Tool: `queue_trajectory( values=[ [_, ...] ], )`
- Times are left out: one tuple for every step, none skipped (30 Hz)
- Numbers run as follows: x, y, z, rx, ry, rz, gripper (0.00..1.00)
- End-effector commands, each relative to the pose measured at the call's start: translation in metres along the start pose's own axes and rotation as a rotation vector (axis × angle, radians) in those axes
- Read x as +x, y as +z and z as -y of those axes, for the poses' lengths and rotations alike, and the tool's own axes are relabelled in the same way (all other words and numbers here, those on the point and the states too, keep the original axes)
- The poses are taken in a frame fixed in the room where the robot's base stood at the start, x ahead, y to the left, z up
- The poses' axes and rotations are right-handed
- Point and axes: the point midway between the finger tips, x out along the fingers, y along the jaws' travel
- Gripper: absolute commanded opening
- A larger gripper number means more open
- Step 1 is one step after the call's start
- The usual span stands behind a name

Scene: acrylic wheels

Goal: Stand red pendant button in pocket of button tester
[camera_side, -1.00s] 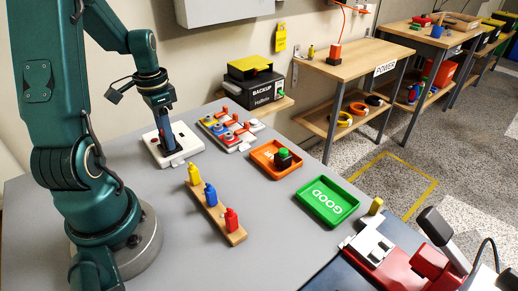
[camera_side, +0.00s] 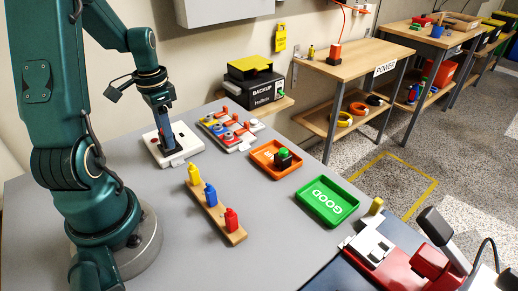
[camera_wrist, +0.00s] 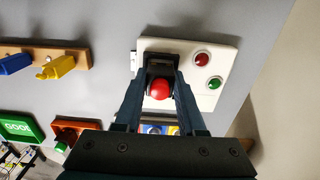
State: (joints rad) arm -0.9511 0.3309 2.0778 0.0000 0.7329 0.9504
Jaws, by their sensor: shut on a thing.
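The button tester (camera_side: 188,142) is a white panel lying on the grey table below my gripper (camera_side: 167,146). In the wrist view the tester (camera_wrist: 218,50) shows a red and a green round lamp, and a dark square area between my fingers. My gripper (camera_wrist: 159,88) is shut on the red pendant button (camera_wrist: 159,89), whose round red top faces the wrist camera. The button is over the dark area. Its lower end is hidden, so I cannot tell how deep it sits. In the side view the fingers hide the button.
A tray of coloured buttons (camera_side: 213,124) lies close right of the tester. Nearer are a wooden rack (camera_side: 222,219) with yellow, blue and red figures, an orange tray (camera_side: 262,155) with a green-topped button, and a green GOOD tray (camera_side: 317,214). Bare table surrounds the rack.

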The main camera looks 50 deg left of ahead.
Motion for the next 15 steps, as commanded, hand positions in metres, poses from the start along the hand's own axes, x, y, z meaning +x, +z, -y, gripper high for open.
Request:
queue_trajectory(
  values=[
    [0.0, 0.0, 0.0, 0.0, 0.0, 0.0, 0.0],
    [0.0, 0.0, 0.0, 0.0, 0.0, 0.0, 0.0],
    [0.0, -0.0001, 0.0, 0.0, 0.0, 0.0, 0.0],
    [0.0, 0.0, 0.0001, 0.0, 0.0, 0.0, 0.0],
    [0.0, 0.0, 0.0001, 0.0, 0.0, 0.0, 0.0],
    [0.0, 0.0, 0.0001, 0.0, 0.0, 0.0, 0.0],
    [0.0, 0.0, 0.0, 0.0, 0.0, 0.0, 0.0],
    [0.0, 0.0, 0.0, 0.0, 0.0, 0.0, 0.0],
    [0.0001, 0.0, 0.0, 0.0, 0.0, 0.0, 0.0],
    [0.0003, 0.0, 0.0, 0.0, 0.0, 0.0, 0.0],
    [0.0006, 0.0, 0.0, 0.0, 0.0, 0.0, 0.0],
    [0.0011, 0.0, 0.0, 0.0, 0.0, 0.0, 0.0],
    [0.0016, 0.0, 0.0, 0.0, 0.0, 0.0, 0.0],
    [0.0022, 0.0, 0.0, 0.0, 0.001, 0.0, 0.0],
    [0.0031, 0.0, 0.0, 0.0, 0.001, 0.0, 0.0]
  ],
)
